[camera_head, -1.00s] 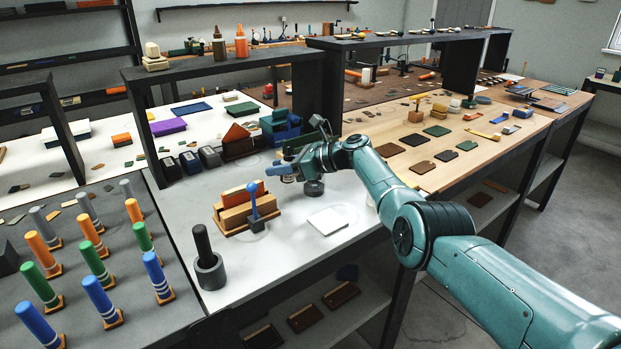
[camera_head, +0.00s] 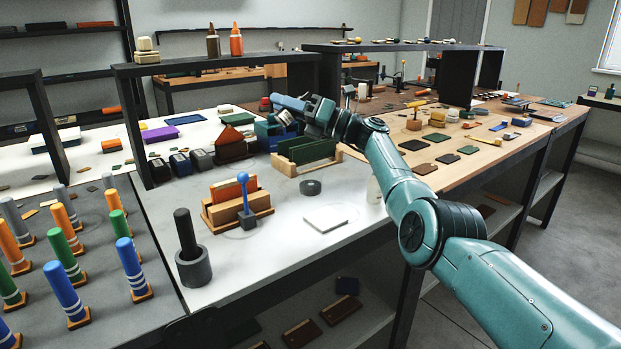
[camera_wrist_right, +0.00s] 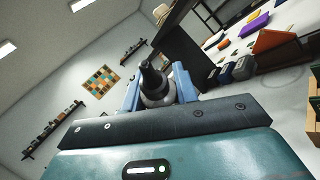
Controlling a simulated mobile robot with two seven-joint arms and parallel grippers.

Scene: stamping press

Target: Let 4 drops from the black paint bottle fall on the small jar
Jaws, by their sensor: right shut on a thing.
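My right gripper (camera_head: 282,108) is raised above the back of the white bench in the head view. Its blue fingers are shut on a bottle (camera_head: 285,119), mostly hidden by the fingers. In the right wrist view the bottle (camera_wrist_right: 154,84) shows a black nozzle and a pale grey body between the fingers of my right gripper (camera_wrist_right: 157,88). A short dark round pot (camera_head: 311,187), possibly the small jar, stands on the bench below and right of the gripper, well apart from it. No drop is visible. My left gripper is not in view.
A white square tile (camera_head: 325,219), a wooden block holder (camera_head: 237,212) with a blue-knobbed stick, and a grey mortar (camera_head: 194,268) stand on the bench. A green slotted rack (camera_head: 306,153) is behind the pot. Brown and orange bottles (camera_head: 237,42) stand on the shelf.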

